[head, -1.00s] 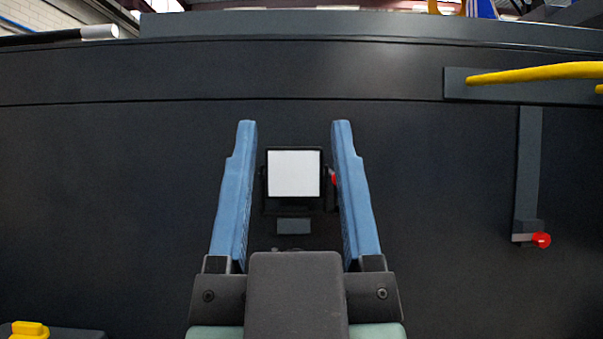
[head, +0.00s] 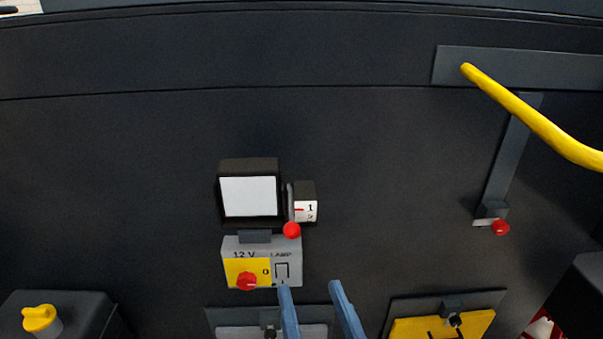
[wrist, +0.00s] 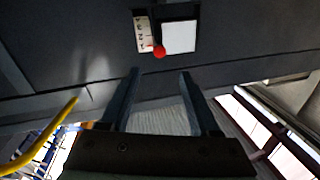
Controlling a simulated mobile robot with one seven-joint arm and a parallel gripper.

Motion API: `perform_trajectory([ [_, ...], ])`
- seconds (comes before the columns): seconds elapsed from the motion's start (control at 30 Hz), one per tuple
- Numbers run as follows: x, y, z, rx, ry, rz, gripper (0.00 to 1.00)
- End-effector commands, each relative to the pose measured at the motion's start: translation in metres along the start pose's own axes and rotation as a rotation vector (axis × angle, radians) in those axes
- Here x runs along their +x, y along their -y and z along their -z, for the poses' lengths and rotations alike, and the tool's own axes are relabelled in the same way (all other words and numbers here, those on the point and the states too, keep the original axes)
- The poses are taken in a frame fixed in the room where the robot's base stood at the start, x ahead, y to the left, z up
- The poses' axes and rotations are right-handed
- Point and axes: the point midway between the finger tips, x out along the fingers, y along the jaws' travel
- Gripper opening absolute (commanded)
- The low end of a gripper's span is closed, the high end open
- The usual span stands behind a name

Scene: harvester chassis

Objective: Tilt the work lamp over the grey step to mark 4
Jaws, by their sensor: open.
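The work lamp (head: 250,196) is a black box with a white face on the dark wall. At its right side is a white scale (head: 306,210) with a "1" visible and a red line near it. A red knob (head: 292,230) sits below the scale. The lamp (wrist: 179,37), scale (wrist: 142,34) and red knob (wrist: 159,52) also show in the wrist view. My gripper (head: 310,287) is open and empty, below the lamp; in the wrist view my gripper (wrist: 160,72) has its fingertips just short of the red knob. A grey panel (head: 300,332), perhaps the grey step, is partly cut off below.
A 12 V lamp switch box (head: 262,262) with a red rotary knob is right under the lamp. A yellow panel (head: 440,327) is at lower right, a yellow handrail (head: 535,120) at right. A yellow knob (head: 39,318) is at lower left. Bare wall lies left of the lamp.

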Motion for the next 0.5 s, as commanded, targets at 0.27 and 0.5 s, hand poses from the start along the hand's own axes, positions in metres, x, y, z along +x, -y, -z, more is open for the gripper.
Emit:
perform_trajectory([
  [0.27,-0.004,0.001,-0.002,0.022,0.030,0.006,0.62],
  [0.5,0.018,0.001,-0.004,0.019,0.027,0.007,0.62],
])
